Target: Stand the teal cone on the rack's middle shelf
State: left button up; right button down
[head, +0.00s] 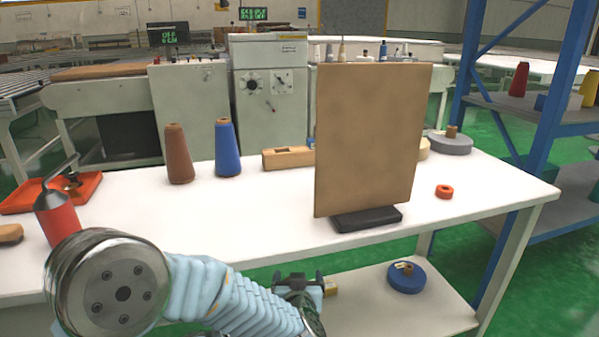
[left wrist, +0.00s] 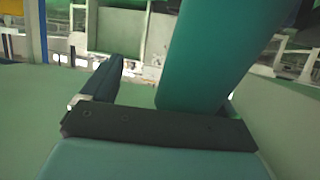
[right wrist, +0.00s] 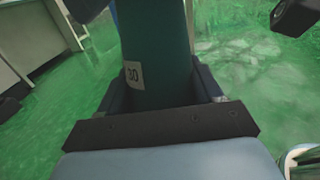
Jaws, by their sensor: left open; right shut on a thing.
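The teal cone (right wrist: 155,50) shows in the right wrist view with a white label reading 30. My right gripper (right wrist: 160,82) is shut on it, with one finger on each side. In the left wrist view a large teal body (left wrist: 205,55), which looks like the same cone, stands tilted over the right side of my left gripper (left wrist: 172,82). That gripper is open, and its right finger is mostly hidden behind the cone. I cannot tell whether they touch. In the head view the cone and right gripper are not visible. The blue rack (head: 540,125) stands at the right.
A brown board (head: 370,140) stands upright on the white table (head: 265,210). The rack holds a red cone (head: 518,80) and a yellow cone (head: 590,88).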

pick_arm(q)
jog(key=shift+d+r, duration=0.15)
jog(key=shift+d, duration=0.3)
pick_arm(e)
jog(key=v, duration=0.5)
jog(key=shift+s+a, duration=0.15)
jog(key=shift+a, duration=0.25)
